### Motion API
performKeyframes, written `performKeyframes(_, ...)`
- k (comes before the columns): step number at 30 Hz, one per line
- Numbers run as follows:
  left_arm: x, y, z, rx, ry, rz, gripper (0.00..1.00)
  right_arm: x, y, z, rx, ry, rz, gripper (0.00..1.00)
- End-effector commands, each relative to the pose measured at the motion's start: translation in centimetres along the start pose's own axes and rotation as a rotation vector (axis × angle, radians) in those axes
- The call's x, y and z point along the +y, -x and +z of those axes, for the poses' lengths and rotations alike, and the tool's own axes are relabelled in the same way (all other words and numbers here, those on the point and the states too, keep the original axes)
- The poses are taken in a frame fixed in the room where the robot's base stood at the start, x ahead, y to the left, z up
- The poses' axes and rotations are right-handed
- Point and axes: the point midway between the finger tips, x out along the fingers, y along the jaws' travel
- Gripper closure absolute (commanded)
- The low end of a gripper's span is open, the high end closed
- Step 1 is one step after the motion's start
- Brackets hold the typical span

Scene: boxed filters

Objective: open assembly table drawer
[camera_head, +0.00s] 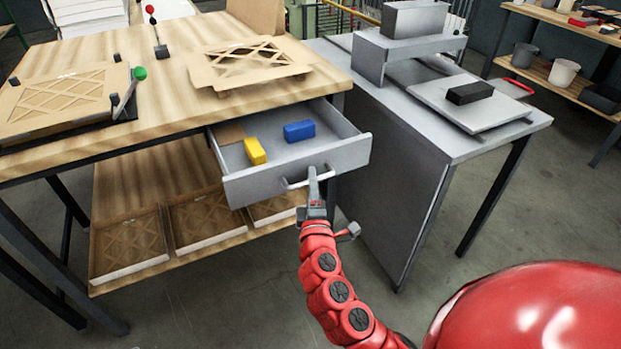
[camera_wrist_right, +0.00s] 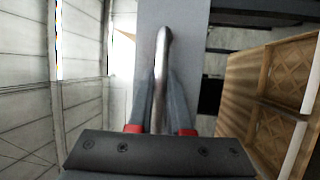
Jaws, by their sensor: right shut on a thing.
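The assembly table (camera_head: 160,85) has a light wooden top. Its grey drawer (camera_head: 300,172) stands pulled out under the right part of the top. A yellow block (camera_head: 255,151) and a blue block (camera_head: 299,131) lie inside it. My right gripper (camera_head: 314,178) is shut on the drawer's bar handle (camera_head: 297,183) at the middle of the drawer front. In the right wrist view the handle (camera_wrist_right: 162,70) runs between the two fingers, with the grey drawer front (camera_wrist_right: 190,50) behind it. My left gripper is not in view.
A grey machine table (camera_head: 450,140) stands close to the drawer's right. Boxed filters (camera_head: 205,218) lie on the wooden lower shelf. A cardboard filter frame (camera_head: 245,60) and a boxed filter (camera_head: 65,97) lie on the tabletop. Floor in front of the drawer is clear, apart from my arm.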

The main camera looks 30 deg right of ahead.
Motion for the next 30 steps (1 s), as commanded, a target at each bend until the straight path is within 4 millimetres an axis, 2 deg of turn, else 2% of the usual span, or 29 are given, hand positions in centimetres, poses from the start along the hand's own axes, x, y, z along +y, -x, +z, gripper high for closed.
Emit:
performKeyframes(7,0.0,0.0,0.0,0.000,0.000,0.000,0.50,0.0,0.0,0.0,-0.001,0.000,0.000,1.00)
performKeyframes(8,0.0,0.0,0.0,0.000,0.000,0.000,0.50,0.0,0.0,0.1,-0.001,0.001,-0.001,0.81)
performKeyframes(12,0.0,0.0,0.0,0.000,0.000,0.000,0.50,0.0,0.0,0.0,-0.001,0.001,0.000,0.56)
performKeyframes(13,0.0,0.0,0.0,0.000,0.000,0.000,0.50,0.0,0.0,0.0,-0.001,0.001,0.000,0.53)
performKeyframes(23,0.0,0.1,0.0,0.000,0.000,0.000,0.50,-0.1,0.3,0.0,0.000,0.001,-0.001,0.53)
performKeyframes(26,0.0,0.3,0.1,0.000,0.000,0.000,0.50,-0.3,1.3,0.1,-0.001,0.003,-0.004,0.53)
performKeyframes(30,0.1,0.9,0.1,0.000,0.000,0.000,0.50,-0.3,4.2,-0.1,0.005,0.002,-0.001,0.53)
